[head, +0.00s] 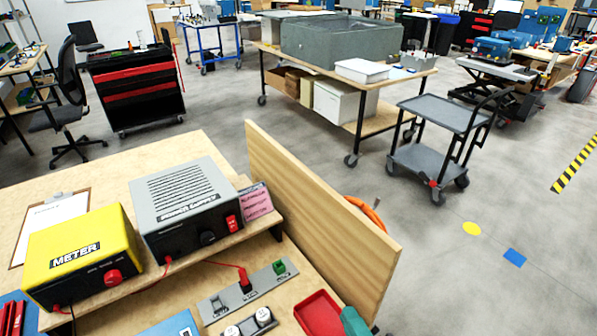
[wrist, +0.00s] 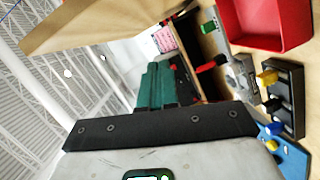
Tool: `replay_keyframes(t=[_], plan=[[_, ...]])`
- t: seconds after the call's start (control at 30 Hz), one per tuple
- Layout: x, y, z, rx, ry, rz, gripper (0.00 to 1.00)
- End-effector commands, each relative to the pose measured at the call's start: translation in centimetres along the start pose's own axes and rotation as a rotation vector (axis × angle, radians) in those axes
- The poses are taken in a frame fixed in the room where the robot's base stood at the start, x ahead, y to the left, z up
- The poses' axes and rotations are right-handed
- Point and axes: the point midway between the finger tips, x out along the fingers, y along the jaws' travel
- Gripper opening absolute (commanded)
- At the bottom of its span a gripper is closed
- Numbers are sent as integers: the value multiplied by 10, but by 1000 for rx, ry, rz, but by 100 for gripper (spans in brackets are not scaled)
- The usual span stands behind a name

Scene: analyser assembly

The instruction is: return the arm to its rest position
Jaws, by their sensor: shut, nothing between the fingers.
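My gripper (wrist: 157,86) shows in the wrist view as two teal fingers lying together, shut with nothing between them. In the head view a teal piece (head: 355,321) of it enters at the bottom edge, just right of the red tray (head: 319,314). The gripper is over the right side of the bench, near the wooden side panel (head: 320,215). In the wrist view the red tray (wrist: 265,25) is at the upper right, apart from the fingers. Most of my arm is out of the head view.
A yellow meter (head: 82,254) and a grey power supply (head: 187,208) stand on the bench shelf. A socket strip (head: 224,301) holds a red plug and a green piece. A black holder (wrist: 284,98) lies below the tray in the wrist view.

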Motion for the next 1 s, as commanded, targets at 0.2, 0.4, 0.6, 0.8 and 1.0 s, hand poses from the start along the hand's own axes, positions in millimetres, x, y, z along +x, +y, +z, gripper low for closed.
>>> replay_keyframes(t=[0.2,0.4,0.6,0.8,1.0], plan=[[-21,-23,63,252,-247,-154,0],[-78,-61,125,626,-600,-332,0],[-156,-98,149,995,-967,-479,0],[-219,-117,142,1245,-1252,-578,0],[-244,-122,135,1330,-1368,-619,0]])
